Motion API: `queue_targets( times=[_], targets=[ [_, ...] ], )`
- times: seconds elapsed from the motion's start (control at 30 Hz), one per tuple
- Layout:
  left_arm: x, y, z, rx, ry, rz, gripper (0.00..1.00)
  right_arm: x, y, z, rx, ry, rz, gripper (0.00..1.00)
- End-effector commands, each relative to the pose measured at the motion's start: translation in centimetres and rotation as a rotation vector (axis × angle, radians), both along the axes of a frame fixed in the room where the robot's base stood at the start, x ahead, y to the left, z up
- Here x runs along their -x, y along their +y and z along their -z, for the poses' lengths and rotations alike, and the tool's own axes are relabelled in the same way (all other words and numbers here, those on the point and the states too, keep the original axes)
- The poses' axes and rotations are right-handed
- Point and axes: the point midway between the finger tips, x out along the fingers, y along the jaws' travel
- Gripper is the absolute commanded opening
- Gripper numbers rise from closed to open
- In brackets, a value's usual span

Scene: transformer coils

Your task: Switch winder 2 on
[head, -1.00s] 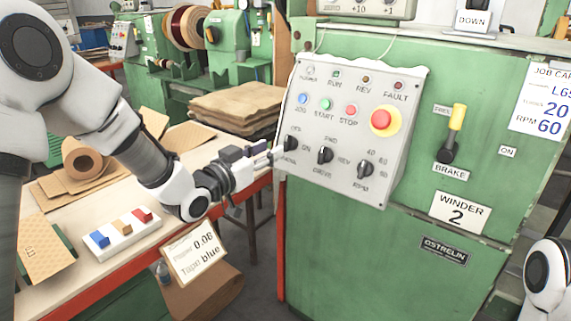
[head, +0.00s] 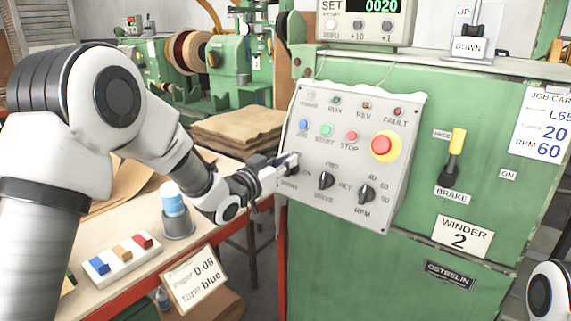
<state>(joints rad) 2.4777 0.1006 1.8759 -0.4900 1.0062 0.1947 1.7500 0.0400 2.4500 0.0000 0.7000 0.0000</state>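Winder 2 is the green machine at the right, with a plate (head: 461,237) reading "WINDER 2". Its grey control panel (head: 310,205) carries lamps along the top, blue, green and red buttons, a red emergency stop (head: 381,146) on yellow, and black knobs. The drive knob (head: 325,180) and the RPM knob (head: 366,194) show. My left gripper (head: 289,161) is at the panel's left edge, over the left switch, which its fingers hide. I cannot tell whether the fingers are closed on it. The power lamp at the top left looks unlit. Of my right arm only a link shows at the lower right; its gripper is out of view.
The brake lever (head: 456,145) with a yellow handle is right of the panel. A counter (head: 361,18) reading 0020 sits on top.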

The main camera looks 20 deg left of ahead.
Motion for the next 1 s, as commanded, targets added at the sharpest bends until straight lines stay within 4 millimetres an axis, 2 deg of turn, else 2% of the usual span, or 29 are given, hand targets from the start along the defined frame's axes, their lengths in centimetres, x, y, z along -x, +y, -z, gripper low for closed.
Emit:
queue_targets(
  times=[0.03, 0.47, 1.0],
  targets=[
    [0.13, -0.06, 0.74, -0.003, 0.016, 0.001, 0.0, 0.0, 0.0, 0.08, 0.0, 0.0, 0.0, 0.4],
    [0.25, -0.18, 1.27, -0.074, 0.002, 0.032, 0.0, 0.0, 0.0, 0.08, 0.0, 0.0, 0.0, 0.4],
    [0.48, -0.58, 1.29, -0.456, -0.138, 0.197, 0.0, 0.0, 0.0, -0.74, 0.0, 0.0, 0.0, 0.4]
  ],
)
